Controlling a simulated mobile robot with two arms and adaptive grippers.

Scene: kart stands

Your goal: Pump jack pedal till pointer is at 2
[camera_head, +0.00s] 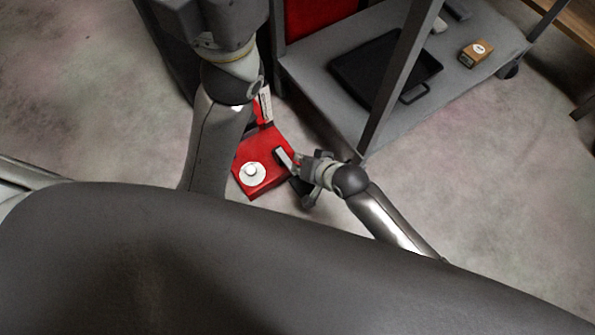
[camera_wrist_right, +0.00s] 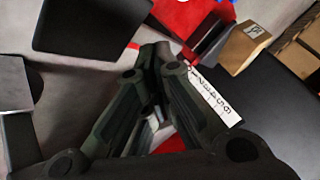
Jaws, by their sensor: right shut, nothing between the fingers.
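The red jack base (camera_head: 263,181) sits on the floor, with a white disc and round knob (camera_head: 251,173) on top. A white scale strip (camera_head: 266,103) stands at its far side; its numbers show in the right wrist view (camera_wrist_right: 216,97). Red shows by the strip's low-number end, but I cannot read the pointer's position for sure. A light grey bar (camera_head: 284,159), seemingly the pedal, lies at the base's right edge. My right gripper (camera_head: 298,169) is shut and empty beside this bar; I cannot tell if they touch. Its fingers meet in the right wrist view (camera_wrist_right: 155,62). My left gripper is not visible.
A grey cart shelf (camera_head: 335,115) with an upright post stands close to the right of the jack. It bears a black tray (camera_head: 385,70) and a small brown box (camera_head: 476,53). The floor (camera_head: 480,190) at right is clear.

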